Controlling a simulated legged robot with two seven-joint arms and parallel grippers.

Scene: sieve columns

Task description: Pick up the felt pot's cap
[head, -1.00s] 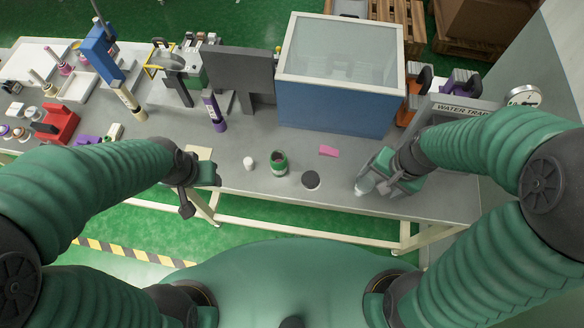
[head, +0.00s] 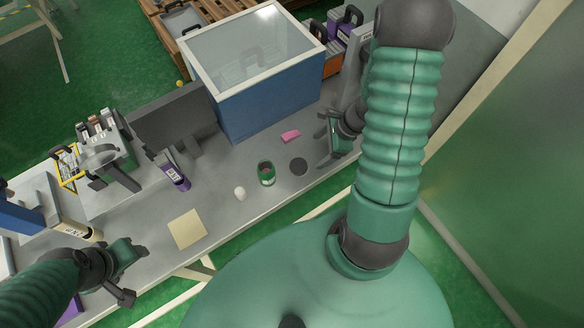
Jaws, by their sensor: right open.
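I cannot tell for sure which of these is the cap. My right gripper (head: 328,140) is open, to the right of the disc and apart from it; my arm partly hides it. My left gripper (head: 137,257) is over the bench's front left, far from the pot; its jaw opening is unclear.
A pink block (head: 290,136) lies behind the disc. A blue box with a clear lid (head: 265,106) stands at the back. A purple-labelled tube (head: 174,177) and a dark grey panel (head: 168,124) stand to the left. A tan sheet (head: 187,229) lies at the front.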

